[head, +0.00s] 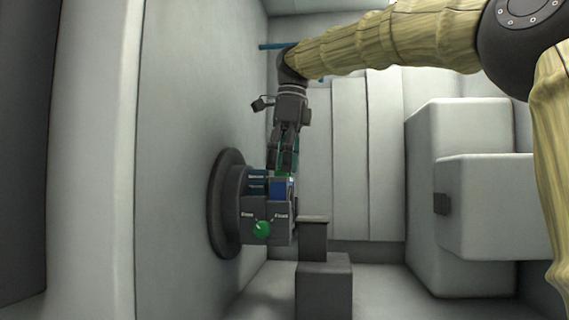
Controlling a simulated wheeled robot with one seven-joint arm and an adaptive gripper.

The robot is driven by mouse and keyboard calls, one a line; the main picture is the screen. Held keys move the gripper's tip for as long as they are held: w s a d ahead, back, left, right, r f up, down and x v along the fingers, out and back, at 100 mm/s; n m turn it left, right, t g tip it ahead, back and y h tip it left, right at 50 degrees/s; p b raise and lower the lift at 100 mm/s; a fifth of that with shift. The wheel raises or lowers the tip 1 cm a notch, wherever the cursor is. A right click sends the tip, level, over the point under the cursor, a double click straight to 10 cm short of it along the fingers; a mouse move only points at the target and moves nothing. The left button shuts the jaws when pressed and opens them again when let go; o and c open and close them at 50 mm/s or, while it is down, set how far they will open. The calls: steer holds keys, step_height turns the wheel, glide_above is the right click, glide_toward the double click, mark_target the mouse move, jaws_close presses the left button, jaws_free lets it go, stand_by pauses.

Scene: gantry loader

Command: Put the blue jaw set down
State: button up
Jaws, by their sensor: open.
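A blue block (280,189), which looks like the blue jaw set, sits at the top of a dark grey fixture (258,207) on the left wall. My gripper (283,172) points down directly above it, with its fingertips at or very near its top. The jaws are open. A dark teal piece (257,182) with small pale lettering sits just left of the blue block. The fingers hide part of this area, and I cannot tell whether they touch the block.
A green knob (262,229) is on the fixture's front, in front of a round dark flange (228,203). A dark stepped post (324,284) stands close on the right. A large pale box (497,207) fills the right side. Pale floor lies between.

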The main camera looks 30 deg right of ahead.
step_height(320, 180, up, 12)
steer(key=s+d+p, duration=0.1)
steer(key=p, duration=0.4)
steer(key=shift+p, duration=0.3)
steer(key=shift+d+f, duration=0.1)
steer(key=shift+d, duration=0.05)
